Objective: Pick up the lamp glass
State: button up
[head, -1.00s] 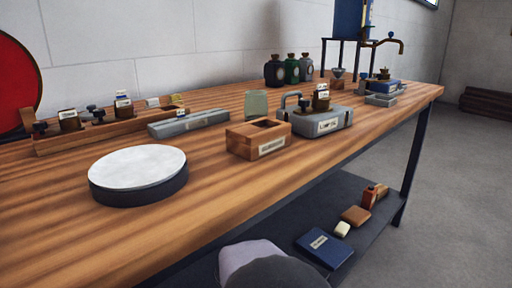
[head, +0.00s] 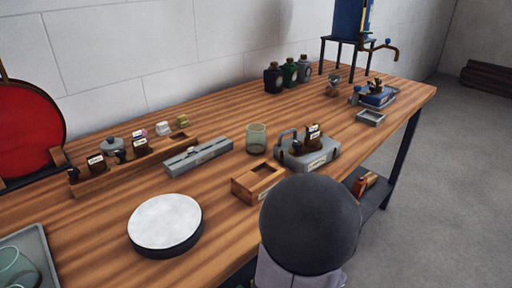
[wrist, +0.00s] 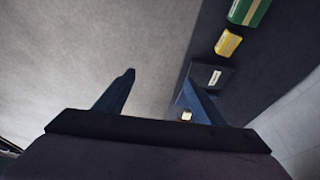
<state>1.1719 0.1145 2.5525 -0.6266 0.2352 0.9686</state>
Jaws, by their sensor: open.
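A pale green, see-through glass cylinder (head: 256,138), which looks like the lamp glass, stands upright on the wooden bench in the head view, behind the wooden box. More clear glass (head: 12,266) sits in a grey tray at the lower left, cut off by the frame; I cannot tell whether it is a lamp glass. My gripper (wrist: 158,80) shows in the wrist view with its two dark blue fingers wide apart and nothing between them. It points down past the bench, over the floor and lower shelf, away from the glass. The head view does not show its fingers.
On the bench (head: 95,225) stand a white-topped round disc (head: 166,222), a wooden box (head: 257,181), a grey metal case (head: 310,155), a long grey box (head: 199,156) and a rack of small bottles. Dark bottles (head: 290,73) stand behind. Several boxes lie below in the wrist view.

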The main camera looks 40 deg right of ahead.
jog(key=s+a+r+n+g+y+p, duration=0.15)
jog(key=s+r+p, duration=0.35)
jog(key=r+p, duration=0.55)
notch_tip(320, 180, up, 29)
jog(key=n+t+h+p, duration=0.2)
jog(key=n+t+p, duration=0.15)
jog(key=p, duration=1.75)
send_over(256, 139)
jog(key=w, duration=0.1)
jog(key=shift+w+a+f+m, duration=0.15)
jog(key=shift+w+m, duration=0.05)
jog(key=shift+m, duration=0.2)
jog(key=shift+p+x, duration=0.3)
jog(key=shift+x, duration=0.75)
jog(key=shift+s+f, duration=0.1)
jog(key=shift+f, duration=0.05)
